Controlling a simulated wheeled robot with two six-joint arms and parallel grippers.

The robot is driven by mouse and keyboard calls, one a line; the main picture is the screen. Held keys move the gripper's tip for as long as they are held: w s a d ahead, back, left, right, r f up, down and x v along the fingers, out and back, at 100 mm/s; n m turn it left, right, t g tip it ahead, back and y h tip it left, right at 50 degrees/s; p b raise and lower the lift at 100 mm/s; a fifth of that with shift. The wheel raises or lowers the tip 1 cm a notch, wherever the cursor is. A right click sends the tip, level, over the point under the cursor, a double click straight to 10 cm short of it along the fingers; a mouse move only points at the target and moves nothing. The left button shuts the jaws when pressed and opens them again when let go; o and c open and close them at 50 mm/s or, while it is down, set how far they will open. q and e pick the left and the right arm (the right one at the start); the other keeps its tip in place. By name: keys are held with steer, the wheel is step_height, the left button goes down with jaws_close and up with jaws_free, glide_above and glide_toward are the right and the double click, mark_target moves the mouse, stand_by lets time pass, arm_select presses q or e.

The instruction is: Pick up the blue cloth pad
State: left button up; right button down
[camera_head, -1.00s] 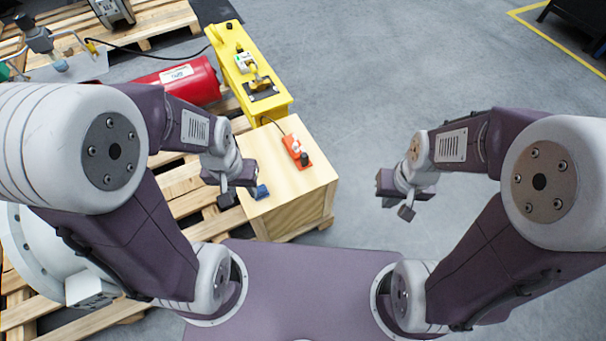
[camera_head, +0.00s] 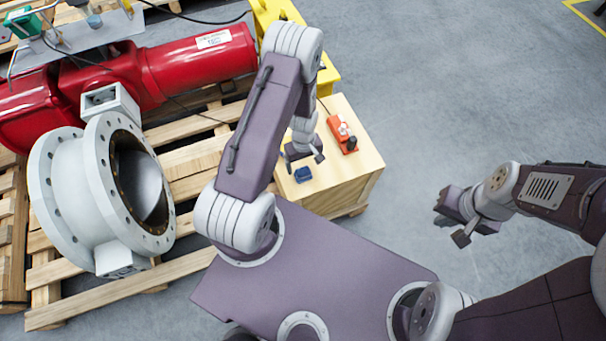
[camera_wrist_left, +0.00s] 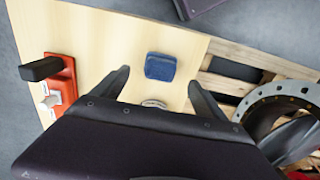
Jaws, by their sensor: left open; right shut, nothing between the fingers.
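The blue cloth pad (camera_head: 302,174) lies on the light wooden box (camera_head: 335,188), near its left front edge in the head view. In the left wrist view the pad (camera_wrist_left: 161,67) is a small rounded blue block beyond the fingertips. My left gripper (camera_head: 305,158) is open and empty above the box, just behind the pad in the head view. In the left wrist view its fingers (camera_wrist_left: 157,80) are spread wide, with the pad ahead of the gap and apart from both. My right gripper (camera_head: 450,222) is shut and empty, over the floor to the right.
An orange device with a black knob (camera_head: 343,135) stands on the box; it also shows in the left wrist view (camera_wrist_left: 62,85). A wooden pallet (camera_head: 185,160) carries a white flanged valve (camera_head: 95,195) and a red actuator (camera_head: 190,65). A yellow stand (camera_head: 330,78) is behind. Floor at right is clear.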

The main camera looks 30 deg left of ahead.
mark_target(303, 171)
arm_select(q)
steer(key=shift+d+f, duration=0.1)
steer(key=shift+f, duration=0.7)
step_height(303, 171, down, 5)
steer(key=shift+f+b, duration=0.15)
steer(key=shift+b, duration=0.95)
steer(key=shift+c, duration=1.2)
steer(key=c, duration=1.2)
steer(key=shift+r+p, duration=1.25)
steer(key=shift+r, duration=1)
steer(key=w+a+r, duration=0.2)
steer(key=a, duration=0.1)
steer(key=w+a+r, duration=0.2)
steer(key=a, duration=0.1)
steer(key=w+a+r, duration=0.2)
steer(key=a, duration=0.2)
steer(key=shift+w+r+b, duration=0.25)
steer(key=shift+r+b, duration=0.05)
steer(key=shift+r, duration=0.05)
